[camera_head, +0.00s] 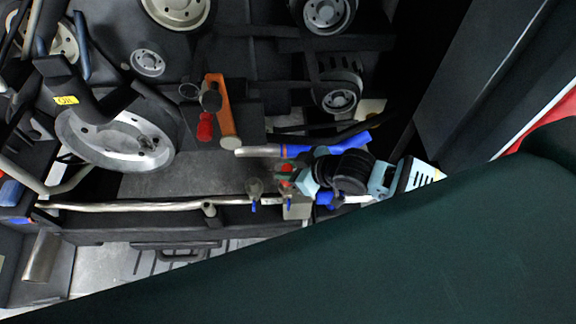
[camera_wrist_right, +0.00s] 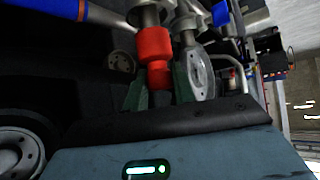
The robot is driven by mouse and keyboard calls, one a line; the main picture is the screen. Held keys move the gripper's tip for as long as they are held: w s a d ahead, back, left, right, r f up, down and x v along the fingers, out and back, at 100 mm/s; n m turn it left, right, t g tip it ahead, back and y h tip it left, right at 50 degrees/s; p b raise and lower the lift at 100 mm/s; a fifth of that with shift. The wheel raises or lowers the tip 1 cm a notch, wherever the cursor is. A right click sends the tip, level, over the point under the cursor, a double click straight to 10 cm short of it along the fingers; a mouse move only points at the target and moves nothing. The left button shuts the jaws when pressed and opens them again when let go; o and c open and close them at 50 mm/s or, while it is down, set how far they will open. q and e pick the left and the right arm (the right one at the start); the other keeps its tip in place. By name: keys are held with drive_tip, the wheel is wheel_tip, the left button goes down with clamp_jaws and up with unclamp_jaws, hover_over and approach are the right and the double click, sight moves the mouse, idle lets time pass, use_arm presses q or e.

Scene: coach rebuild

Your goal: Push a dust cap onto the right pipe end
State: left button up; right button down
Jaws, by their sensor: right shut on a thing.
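My right gripper (camera_head: 285,178) comes in from the right in the head view. It is shut on a red dust cap (camera_wrist_right: 154,45), which stands between its dark green fingers (camera_wrist_right: 160,92) in the right wrist view. A grey pipe end (camera_wrist_right: 148,17) lines up with the far side of the cap and appears to meet it. I cannot tell how far the cap is on. Another red cap-like piece (camera_head: 205,127) shows to the left, beside an orange bar. My left gripper is not in view.
A metal pipe (camera_head: 130,207) runs along the front of the bay. A blue hose (camera_head: 340,146) lies just behind my right gripper. The orange bar (camera_head: 219,103) and pulley wheels (camera_head: 115,140) are to the left. A large dark green surface (camera_head: 400,260) covers the lower right.

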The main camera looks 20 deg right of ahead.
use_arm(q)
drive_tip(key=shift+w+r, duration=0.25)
use_arm(e)
drive_tip(key=shift+f, duration=0.1)
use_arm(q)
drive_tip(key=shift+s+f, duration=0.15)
use_arm(e)
drive_tip(key=shift+f, duration=0.5)
idle(0.8)
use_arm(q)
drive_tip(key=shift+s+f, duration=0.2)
use_arm(e)
drive_tip(key=shift+f, duration=0.55)
drive_tip(key=shift+f, duration=0.1)
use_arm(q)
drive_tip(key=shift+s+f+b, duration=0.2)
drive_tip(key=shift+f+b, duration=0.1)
use_arm(e)
drive_tip(key=shift+f, duration=0.5)
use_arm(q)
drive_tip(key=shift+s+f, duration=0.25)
use_arm(e)
drive_tip(key=shift+s+f, duration=0.1)
drive_tip(key=shift+f, duration=0.55)
drive_tip(key=c, duration=1.1)
unclamp_jaws()
drive_tip(key=shift+o, duration=0.4)
